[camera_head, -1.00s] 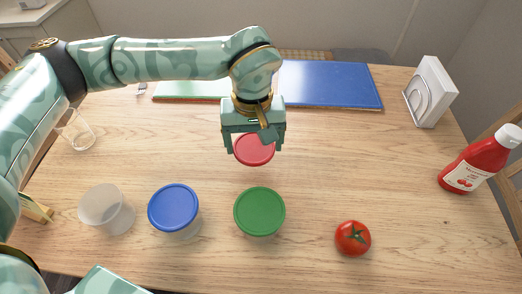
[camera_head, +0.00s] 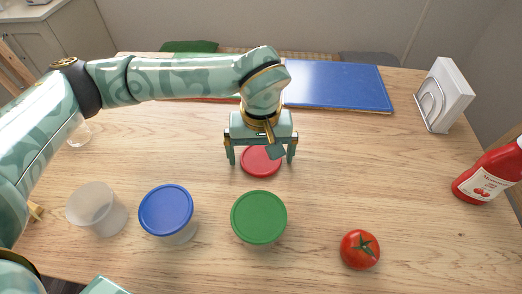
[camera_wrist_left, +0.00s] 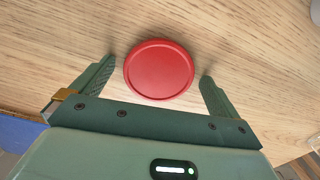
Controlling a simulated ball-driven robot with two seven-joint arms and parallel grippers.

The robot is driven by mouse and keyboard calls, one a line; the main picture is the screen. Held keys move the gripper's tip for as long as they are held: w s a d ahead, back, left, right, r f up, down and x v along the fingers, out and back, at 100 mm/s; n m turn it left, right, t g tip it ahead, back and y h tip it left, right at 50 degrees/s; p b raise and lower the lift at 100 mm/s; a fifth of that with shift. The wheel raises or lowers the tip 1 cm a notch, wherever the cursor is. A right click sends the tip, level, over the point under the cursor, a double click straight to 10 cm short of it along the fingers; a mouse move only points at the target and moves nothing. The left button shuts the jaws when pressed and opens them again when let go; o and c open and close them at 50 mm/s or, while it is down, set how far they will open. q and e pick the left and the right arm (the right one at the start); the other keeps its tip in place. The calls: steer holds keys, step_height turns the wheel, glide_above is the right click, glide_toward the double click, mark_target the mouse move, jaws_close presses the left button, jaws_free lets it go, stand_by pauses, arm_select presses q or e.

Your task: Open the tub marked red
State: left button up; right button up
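The red lid (camera_head: 261,160) lies flat on the table by itself, behind the green-lidded tub (camera_head: 259,217). My left gripper (camera_head: 261,162) is above it, with its fingers spread wide on either side. In the left wrist view the lid (camera_wrist_left: 159,69) lies between the open fingers (camera_wrist_left: 157,72), with gaps on both sides. A translucent tub (camera_head: 97,210) stands uncovered at the left of the row. The blue-lidded tub (camera_head: 166,210) stands between it and the green one.
A tomato (camera_head: 360,249) sits at the front right, and a ketchup bottle (camera_head: 488,175) stands at the right edge. A napkin holder (camera_head: 444,94) and a blue board (camera_head: 335,84) are at the back. The table right of the red lid is clear.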

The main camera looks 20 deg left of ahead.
mark_target(261, 160)
arm_select(q)
steer(key=shift+r, duration=0.25)
step_height(261, 160, up, 12)
steer(key=p, duration=0.5)
arm_select(e)
steer(key=shift+m+t+y, duration=0.3)
steer(key=shift+m+t, duration=0.1)
steer(key=r, duration=0.1)
steer(key=a+r, duration=0.2)
steer(key=shift+s+a+r, duration=0.2)
steer(key=shift+s+r, duration=0.15)
arm_select(q)
steer(key=shift+f, duration=0.2)
arm_select(e)
steer(key=shift+s, duration=0.1)
